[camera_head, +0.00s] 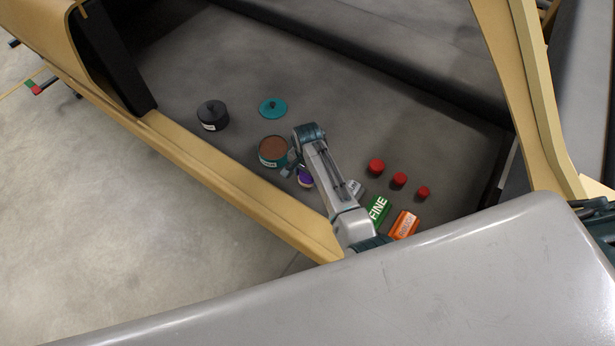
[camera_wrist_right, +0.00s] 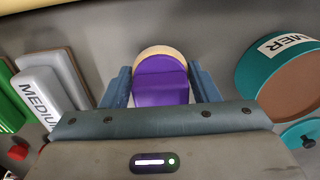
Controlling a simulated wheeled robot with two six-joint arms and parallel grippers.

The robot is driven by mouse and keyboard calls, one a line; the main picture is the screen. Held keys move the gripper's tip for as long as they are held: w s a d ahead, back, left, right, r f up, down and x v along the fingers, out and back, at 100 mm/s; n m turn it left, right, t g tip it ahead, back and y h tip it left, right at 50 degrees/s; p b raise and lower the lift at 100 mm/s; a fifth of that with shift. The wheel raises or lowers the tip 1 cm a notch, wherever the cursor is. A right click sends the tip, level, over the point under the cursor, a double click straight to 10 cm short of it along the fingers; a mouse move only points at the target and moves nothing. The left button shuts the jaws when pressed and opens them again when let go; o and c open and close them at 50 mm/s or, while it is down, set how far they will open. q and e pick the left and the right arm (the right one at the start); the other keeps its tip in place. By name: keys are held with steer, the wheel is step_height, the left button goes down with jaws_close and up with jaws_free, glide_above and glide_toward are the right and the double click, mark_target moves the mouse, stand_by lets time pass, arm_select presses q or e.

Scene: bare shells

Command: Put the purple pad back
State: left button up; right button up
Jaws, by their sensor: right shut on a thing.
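The purple pad (camera_head: 305,178) shows partly in the head view beside my right gripper (camera_head: 296,168), with the arm covering some of it. In the right wrist view the purple pad (camera_wrist_right: 160,82) has a rounded tan rim and sits between the two blue-grey fingers of my right gripper (camera_wrist_right: 162,88), which is shut on it. I cannot tell whether the pad touches the grey surface below. My left gripper is not in view.
An open teal tin (camera_head: 272,152) with brown contents stands left of the gripper; its teal lid (camera_head: 273,108) lies behind. A dark lidded pot (camera_head: 212,115) stands further left. Right are a green FINE block (camera_head: 379,210), an orange block (camera_head: 404,225) and three red knobs (camera_head: 399,179).

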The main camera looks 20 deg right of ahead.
steer(key=shift+f, duration=0.8)
steer(key=shift+f, duration=0.15)
steer(key=o, duration=1)
steer(key=shift+c, duration=0.2)
step_height(320, 180, up, 12)
steer(key=shift+r, duration=0.15)
